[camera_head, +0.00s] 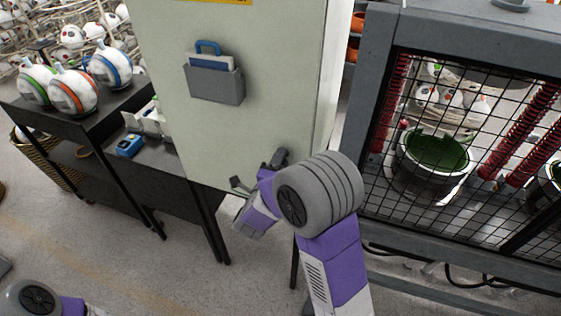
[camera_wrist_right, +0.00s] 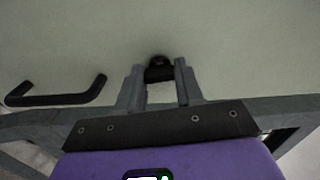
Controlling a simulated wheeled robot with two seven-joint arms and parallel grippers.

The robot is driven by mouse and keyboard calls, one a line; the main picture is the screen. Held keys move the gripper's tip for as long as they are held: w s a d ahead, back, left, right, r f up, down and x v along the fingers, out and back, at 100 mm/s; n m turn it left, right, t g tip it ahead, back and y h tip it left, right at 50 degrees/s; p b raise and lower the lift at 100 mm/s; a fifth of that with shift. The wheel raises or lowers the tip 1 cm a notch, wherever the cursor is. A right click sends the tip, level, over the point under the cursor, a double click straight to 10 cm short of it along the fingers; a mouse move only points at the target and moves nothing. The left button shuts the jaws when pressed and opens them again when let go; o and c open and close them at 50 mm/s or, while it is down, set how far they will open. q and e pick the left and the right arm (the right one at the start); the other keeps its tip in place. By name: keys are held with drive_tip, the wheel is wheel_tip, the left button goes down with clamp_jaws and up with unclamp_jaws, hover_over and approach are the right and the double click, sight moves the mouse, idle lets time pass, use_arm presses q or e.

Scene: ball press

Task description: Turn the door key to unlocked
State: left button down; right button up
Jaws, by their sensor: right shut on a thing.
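The door key is a small black knob (camera_wrist_right: 159,64) on the pale green door (camera_wrist_right: 225,40) in the right wrist view. My right gripper (camera_wrist_right: 160,76) has its two grey fingers on either side of the key and is shut on it. I cannot tell the key's turn angle, as the fingers cover part of it. A black bar handle (camera_wrist_right: 58,98) is on the door to the left of the key. In the head view my right arm reaches the lower part of the door (camera_head: 270,60), and the key is not clearly seen. My left gripper is out of view.
A grey holder (camera_head: 216,85) with a blue-handled item is on the door. To the right stands a machine cage with black mesh (camera_head: 480,150) and a grey frame. To the left, a dark shelf (camera_head: 90,118) carries several striped white balls. Grey floor (camera_head: 120,240) shows at lower left.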

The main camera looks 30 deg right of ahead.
drive_tip(key=n+p, duration=0.5)
drive_tip(key=n, duration=1.1)
drive_tip(key=shift+n, duration=0.4)
idle(0.3)
drive_tip(key=o, duration=1)
drive_tip(key=shift+o, duration=0.2)
drive_tip(key=b+v, duration=0.1)
drive_tip(key=v, duration=0.6)
drive_tip(key=shift+s+a, duration=0.15)
drive_tip(key=shift+s, duration=0.1)
